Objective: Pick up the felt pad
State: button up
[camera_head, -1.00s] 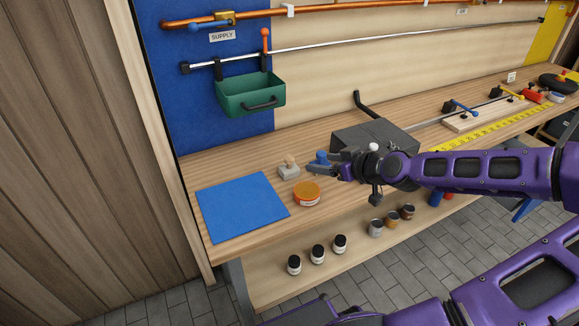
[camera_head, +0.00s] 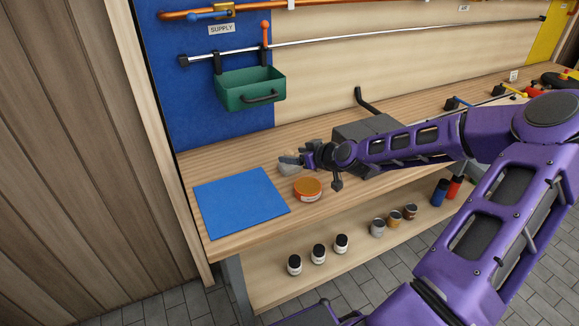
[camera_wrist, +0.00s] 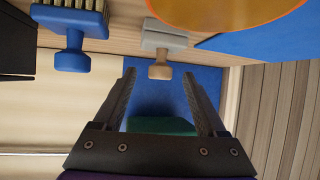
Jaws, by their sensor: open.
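The felt pad (camera_head: 288,170) appears to be the small grey block with a wooden knob, standing on the bench beside the orange tin. My gripper (camera_head: 291,160) is at its knob in the head view and partly covers it. In the wrist view the grey felt pad (camera_wrist: 165,38) is at the top centre. Its wooden knob points toward my open gripper (camera_wrist: 160,76) and lies about midway between the fingertips. I cannot tell whether the fingers touch it. Nothing is held.
The orange tin (camera_head: 308,189) is close in front. A blue mat (camera_head: 240,203) lies left. A blue brush (camera_wrist: 72,55) stands beside the pad in the wrist view. A green bin (camera_head: 250,92) hangs on the back panel. A dark grey block (camera_head: 362,132) is behind my arm.

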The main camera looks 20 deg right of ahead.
aim_at(292, 154)
jog(key=x, duration=0.3)
jog(key=shift+w, duration=0.1)
grip_shut()
